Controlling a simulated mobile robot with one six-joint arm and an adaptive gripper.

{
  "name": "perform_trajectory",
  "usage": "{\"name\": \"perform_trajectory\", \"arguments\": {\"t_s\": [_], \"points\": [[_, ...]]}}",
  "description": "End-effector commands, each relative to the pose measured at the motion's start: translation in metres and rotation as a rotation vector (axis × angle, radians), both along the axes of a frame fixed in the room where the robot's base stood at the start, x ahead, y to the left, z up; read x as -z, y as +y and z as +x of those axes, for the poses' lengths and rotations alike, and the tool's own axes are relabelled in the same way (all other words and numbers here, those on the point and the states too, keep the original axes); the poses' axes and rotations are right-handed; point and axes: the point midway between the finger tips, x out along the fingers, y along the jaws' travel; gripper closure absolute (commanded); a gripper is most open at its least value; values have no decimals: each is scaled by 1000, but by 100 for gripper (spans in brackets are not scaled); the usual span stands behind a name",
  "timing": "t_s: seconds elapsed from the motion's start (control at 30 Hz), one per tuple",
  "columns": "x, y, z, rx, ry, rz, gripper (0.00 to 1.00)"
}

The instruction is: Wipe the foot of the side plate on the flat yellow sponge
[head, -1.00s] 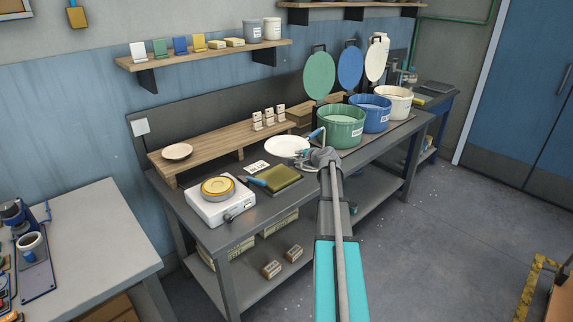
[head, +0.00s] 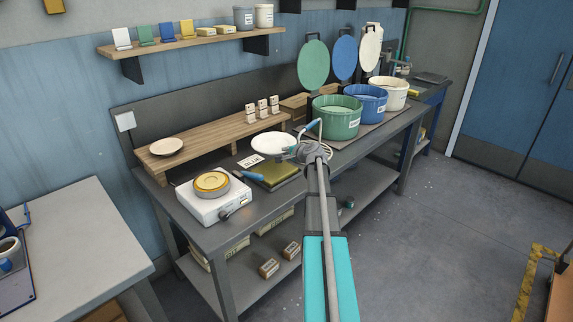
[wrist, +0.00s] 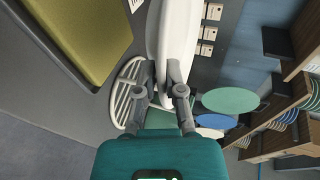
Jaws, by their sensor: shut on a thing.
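My gripper (head: 297,150) is shut on the rim of the white side plate (head: 270,144). In the wrist view my gripper (wrist: 160,78) pinches the edge of the plate (wrist: 178,35), which appears nearly edge-on. The flat yellow sponge (head: 277,176) lies on the bench, just in front of and below the plate in the head view. The sponge also shows in the wrist view (wrist: 75,35), with a visible gap between it and the plate. The plate's foot is hidden in the head view, so contact there cannot be seen.
A blue-handled tool (head: 250,177) lies by the sponge's left edge. A white scale (head: 212,205) with a yellow round item stands left. A wooden riser (head: 215,135) is behind. Green (head: 335,122), blue (head: 367,108) and cream (head: 390,95) tubs stand right. A slotted white rack (wrist: 125,95) is near my gripper.

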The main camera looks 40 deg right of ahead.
Motion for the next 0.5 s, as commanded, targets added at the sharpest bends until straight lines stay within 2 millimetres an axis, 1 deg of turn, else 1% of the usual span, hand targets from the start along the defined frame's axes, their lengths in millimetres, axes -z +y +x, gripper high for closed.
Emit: {"name": "perform_trajectory", "arguments": {"t_s": [0.03,0.23,0.33,0.5], "points": [[9,-1,0,1,-1,0,100],[31,-2,-1,4,-1,1,100],[39,-3,-2,4,-1,0,100],[43,-4,-3,7,-1,1,100]]}}
